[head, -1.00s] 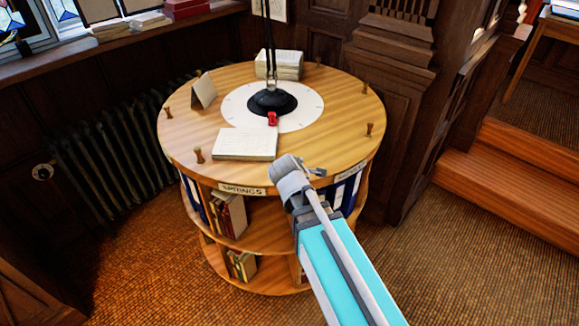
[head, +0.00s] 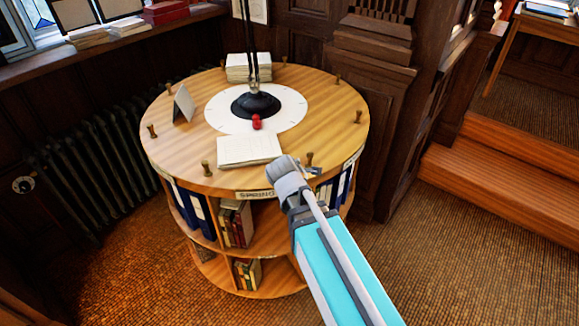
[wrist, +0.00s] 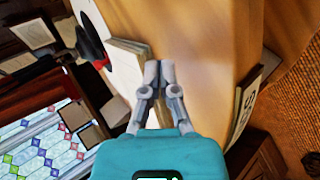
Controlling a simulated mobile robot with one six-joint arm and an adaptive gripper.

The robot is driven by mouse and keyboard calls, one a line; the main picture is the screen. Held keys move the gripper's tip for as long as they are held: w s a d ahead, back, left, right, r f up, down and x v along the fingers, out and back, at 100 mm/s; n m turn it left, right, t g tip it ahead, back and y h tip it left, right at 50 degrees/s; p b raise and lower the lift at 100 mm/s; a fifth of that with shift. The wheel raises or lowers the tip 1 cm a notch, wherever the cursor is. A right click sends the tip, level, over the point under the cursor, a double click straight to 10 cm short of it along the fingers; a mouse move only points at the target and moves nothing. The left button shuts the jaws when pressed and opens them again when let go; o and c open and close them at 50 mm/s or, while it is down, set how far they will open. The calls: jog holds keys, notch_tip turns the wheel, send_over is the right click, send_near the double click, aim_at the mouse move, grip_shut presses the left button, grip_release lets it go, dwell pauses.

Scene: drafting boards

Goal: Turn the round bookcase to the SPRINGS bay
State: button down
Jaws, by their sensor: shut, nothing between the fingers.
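The round bookcase (head: 190,165) stands in the middle of the head view, with a ring of wooden pegs on its top. The SPRINGS label (head: 258,194) is on the front rim, right of the red marker (head: 256,122) by little if at all; part of a label (wrist: 241,108) shows in the wrist view. The red marker sits at the front of a white disc (head: 285,116). My gripper (head: 314,170) is shut and empty at the front right rim, close to a peg (head: 309,159). I cannot tell if they touch. The wrist view shows its closed fingertips (wrist: 159,70) over the wooden top.
A paper stack (head: 248,151), a folded card (head: 183,104) and a book pile (head: 249,68) lie on the top. A black lamp base (head: 256,104) stands at its centre. A radiator (head: 95,170) is left, wooden steps (head: 470,185) right. Carpet in front is open.

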jog(key=shift+a+r, duration=0.15)
jog(key=shift+s+a+r+p, duration=0.2)
jog(key=shift+a+r+p, duration=0.2)
jog(key=shift+p, duration=0.1)
dwell(0.4)
notch_tip(320, 180, up, 8)
jog(key=p, duration=0.8)
dwell(0.4)
jog(key=shift+f, duration=0.1)
